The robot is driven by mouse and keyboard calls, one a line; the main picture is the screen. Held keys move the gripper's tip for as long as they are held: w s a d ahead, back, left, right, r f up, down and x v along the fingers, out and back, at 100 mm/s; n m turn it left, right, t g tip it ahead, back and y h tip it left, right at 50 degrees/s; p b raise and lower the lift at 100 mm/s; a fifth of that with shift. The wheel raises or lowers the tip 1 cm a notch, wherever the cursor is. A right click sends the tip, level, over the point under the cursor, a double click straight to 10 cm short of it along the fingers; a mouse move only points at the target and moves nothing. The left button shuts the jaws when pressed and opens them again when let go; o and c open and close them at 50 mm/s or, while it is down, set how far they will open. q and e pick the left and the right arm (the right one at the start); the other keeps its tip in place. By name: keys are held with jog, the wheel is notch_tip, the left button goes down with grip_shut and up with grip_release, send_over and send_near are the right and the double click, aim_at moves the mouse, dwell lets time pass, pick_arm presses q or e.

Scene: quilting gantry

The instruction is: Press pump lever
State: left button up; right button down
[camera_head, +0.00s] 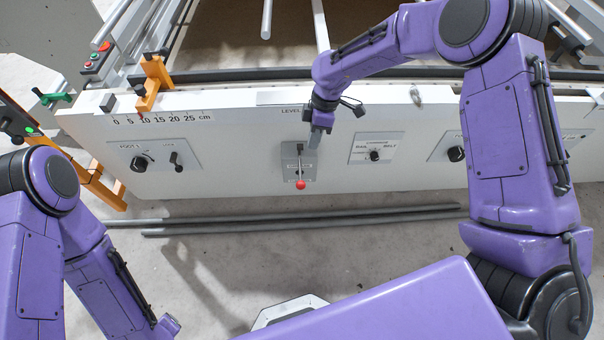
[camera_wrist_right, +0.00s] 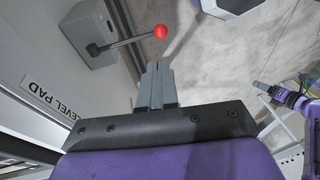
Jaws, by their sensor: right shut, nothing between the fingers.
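The pump lever (camera_head: 300,170) is a thin dark rod with a red ball on its end, mounted on a grey box (camera_head: 309,161) on the white front panel. The rod points down and outward. In the right wrist view the lever's red ball (camera_wrist_right: 160,31) shows just beyond the fingertips. My right gripper (camera_head: 316,146) is shut and empty, in front of the box's top edge, above the ball. Its closed fingers also show in the right wrist view (camera_wrist_right: 155,68); I see a gap to the ball. My left gripper (camera_wrist_right: 264,87) seems to show small at the right wrist view's edge, its jaws unclear.
The panel (camera_head: 235,185) also carries knobs (camera_head: 374,155) and a centimetre scale (camera_head: 160,117). An orange clamp (camera_head: 152,84) stands at its top left. Dark rods (camera_head: 300,220) lie on the floor below. Room in front of the lever looks free.

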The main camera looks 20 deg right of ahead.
aim_at(302, 181)
jog(key=shift+a+f, duration=0.1)
jog(key=p+x, duration=0.2)
jog(key=x, duration=1.1)
jog(key=shift+a+f, duration=0.1)
jog(key=shift+f, duration=0.3)
